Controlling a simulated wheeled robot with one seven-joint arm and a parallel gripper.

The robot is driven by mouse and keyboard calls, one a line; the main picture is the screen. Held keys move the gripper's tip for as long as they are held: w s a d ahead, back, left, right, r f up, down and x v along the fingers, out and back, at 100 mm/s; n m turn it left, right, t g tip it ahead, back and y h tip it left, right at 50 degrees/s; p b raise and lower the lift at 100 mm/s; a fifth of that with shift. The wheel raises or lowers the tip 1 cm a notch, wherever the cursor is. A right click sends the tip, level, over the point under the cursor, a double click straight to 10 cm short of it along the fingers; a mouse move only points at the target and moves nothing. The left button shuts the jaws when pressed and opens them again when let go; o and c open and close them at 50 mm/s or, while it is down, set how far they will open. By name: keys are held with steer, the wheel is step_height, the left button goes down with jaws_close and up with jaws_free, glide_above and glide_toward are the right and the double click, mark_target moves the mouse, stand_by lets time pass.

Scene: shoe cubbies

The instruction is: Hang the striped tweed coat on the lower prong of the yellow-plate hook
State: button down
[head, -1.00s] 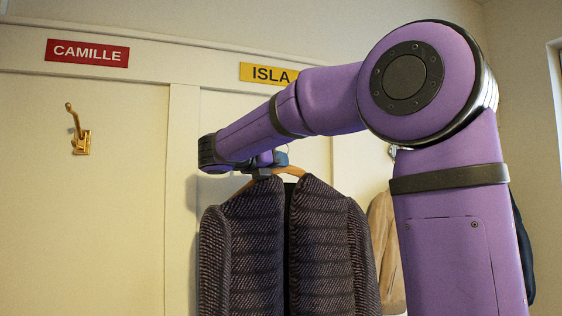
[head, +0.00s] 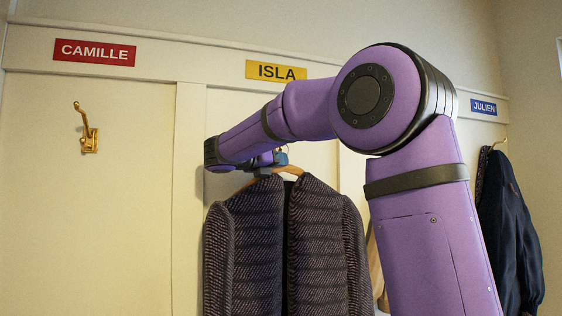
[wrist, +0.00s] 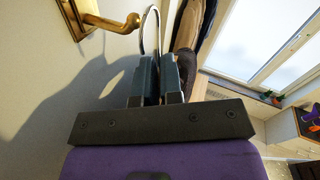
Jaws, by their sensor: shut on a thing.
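The striped tweed coat (head: 258,235) hangs upright on a wooden hanger (head: 288,169) in the head view, in front of the wall below the yellow ISLA plate (head: 276,70). My gripper (head: 280,158) is shut on the hanger at its top. In the wrist view my gripper (wrist: 161,78) has its two fingers closed around the hanger's wire hook (wrist: 149,18). A brass hook (wrist: 98,17) is on the wall there, its prong's round tip close beside the wire loop; I cannot tell if they touch. In the head view my arm hides the hook under ISLA.
A red CAMILLE plate (head: 94,52) has an empty brass hook (head: 87,128) below it at left. A blue JULIEN plate (head: 483,107) is at right, with a dark coat (head: 508,230) hanging below. A tan garment (head: 377,265) shows partly behind my arm.

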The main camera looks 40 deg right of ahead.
steer(key=shift+w+d+r, duration=0.1)
steer(key=shift+w+d, duration=0.15)
steer(key=shift+w, duration=0.55)
steer(key=shift+w+d+f, duration=0.15)
steer(key=shift+w+f, duration=0.3)
steer(key=shift+f, duration=0.1)
steer(key=shift+f, duration=0.1)
steer(key=c, duration=1.2)
jaws_free()
steer(key=shift+f, duration=0.15)
